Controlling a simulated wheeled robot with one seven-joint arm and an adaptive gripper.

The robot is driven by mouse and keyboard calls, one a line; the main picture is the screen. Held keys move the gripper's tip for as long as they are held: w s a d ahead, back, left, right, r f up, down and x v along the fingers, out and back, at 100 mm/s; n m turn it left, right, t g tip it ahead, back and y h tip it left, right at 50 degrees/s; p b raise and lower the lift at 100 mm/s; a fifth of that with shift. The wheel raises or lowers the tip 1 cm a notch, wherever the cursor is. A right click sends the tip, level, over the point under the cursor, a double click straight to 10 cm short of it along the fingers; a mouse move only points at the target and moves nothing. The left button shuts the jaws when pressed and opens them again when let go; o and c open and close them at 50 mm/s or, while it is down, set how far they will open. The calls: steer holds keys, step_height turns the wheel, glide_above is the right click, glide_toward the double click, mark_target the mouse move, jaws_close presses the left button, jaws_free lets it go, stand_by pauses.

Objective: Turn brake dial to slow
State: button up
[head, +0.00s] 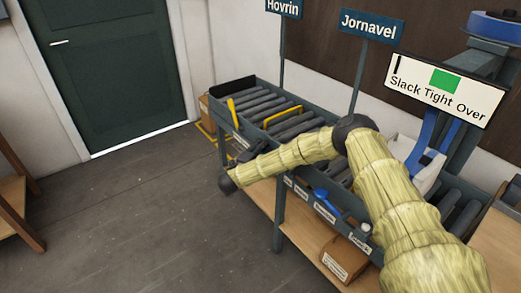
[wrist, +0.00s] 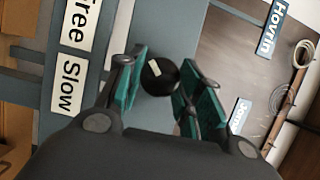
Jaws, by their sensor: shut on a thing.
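The brake dial (wrist: 158,77), a round black knob with a short cream mark, shows in the wrist view between the two teal-padded fingers of my gripper (wrist: 166,82). My gripper is shut on it. The mark lies on the upper left part of the knob; I cannot tell which label it points to. The Free label (wrist: 75,25) and the Slow label (wrist: 68,85) are on the grey panel to the left of the dial, Slow below Free. In the head view the dial is hidden by my arm.
A roller conveyor (head: 252,87) runs along the wall, with a yellow lever (head: 232,113) at its far end. Signs Hovrin (head: 283,7) and Jornavel (head: 371,25) stand behind it. A Slack Tight Over gauge (head: 443,90) is at right. A cardboard box (head: 343,264) is below. Open floor (head: 130,215) lies left.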

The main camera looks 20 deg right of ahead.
steer(key=shift+w+a+r+n+g+y+p, duration=0.15)
steer(key=shift+n+g, duration=1.1)
steer(key=shift+n, duration=0.95)
steer(key=shift+d+f+n+g+y+p, duration=0.1)
steer(key=shift+n+g, duration=1.1)
steer(key=shift+n, duration=1)
steer(key=shift+w+a+r+n+g+y+p, duration=0.15)
steer(key=shift+n+g, duration=1.1)
steer(key=shift+n, duration=0.95)
steer(key=shift+s, duration=0.1)
steer(key=o, duration=1)
steer(key=shift+o, duration=0.2)
